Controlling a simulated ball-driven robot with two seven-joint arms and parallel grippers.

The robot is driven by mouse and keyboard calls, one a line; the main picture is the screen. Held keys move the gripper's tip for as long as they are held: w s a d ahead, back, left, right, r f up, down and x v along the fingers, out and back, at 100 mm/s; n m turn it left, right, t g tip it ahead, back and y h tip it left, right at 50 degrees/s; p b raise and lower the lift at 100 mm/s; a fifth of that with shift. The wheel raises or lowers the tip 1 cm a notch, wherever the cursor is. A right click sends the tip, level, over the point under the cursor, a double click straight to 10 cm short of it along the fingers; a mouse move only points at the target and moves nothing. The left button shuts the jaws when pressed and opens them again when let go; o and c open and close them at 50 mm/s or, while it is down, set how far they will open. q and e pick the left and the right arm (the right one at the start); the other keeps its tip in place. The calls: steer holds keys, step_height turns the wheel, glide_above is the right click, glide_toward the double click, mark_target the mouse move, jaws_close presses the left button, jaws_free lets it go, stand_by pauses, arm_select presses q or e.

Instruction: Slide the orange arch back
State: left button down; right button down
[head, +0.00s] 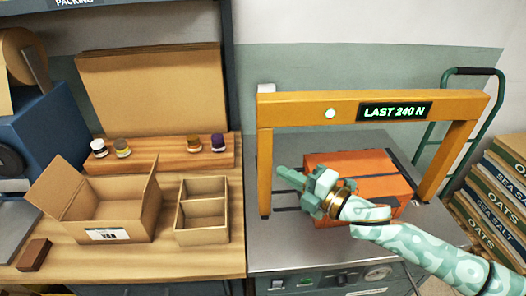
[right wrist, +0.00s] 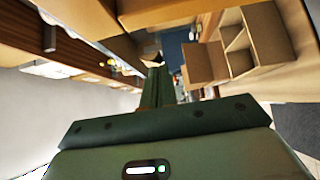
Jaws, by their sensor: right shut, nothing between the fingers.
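The orange arch (head: 290,110) stands over a grey metal bench (head: 300,255) in the head view. Its crossbar carries a lit sign reading "LAST 240 N", and its two posts come down to the bench. An orange box (head: 345,163) with dark straps lies under the arch. My right gripper (head: 281,174) is shut and empty. In the picture it lies in front of the box's left side, to the right of the arch's left post; I cannot tell if it touches the box. It also shows in the right wrist view (right wrist: 158,70). My left gripper is not in view.
A wooden table to the left holds an open carton (head: 125,213), a divided box (head: 202,222), a brown block (head: 34,254) and a shelf with several small jars. Labelled crates (head: 495,190) and a green hand truck (head: 442,110) stand at the right.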

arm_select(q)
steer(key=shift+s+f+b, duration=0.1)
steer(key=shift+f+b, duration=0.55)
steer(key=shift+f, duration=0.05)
arm_select(e)
steer(key=w+a, duration=0.4)
steer(key=w, duration=0.4)
steer(key=shift+a, duration=0.35)
steer(key=shift+d, duration=0.15)
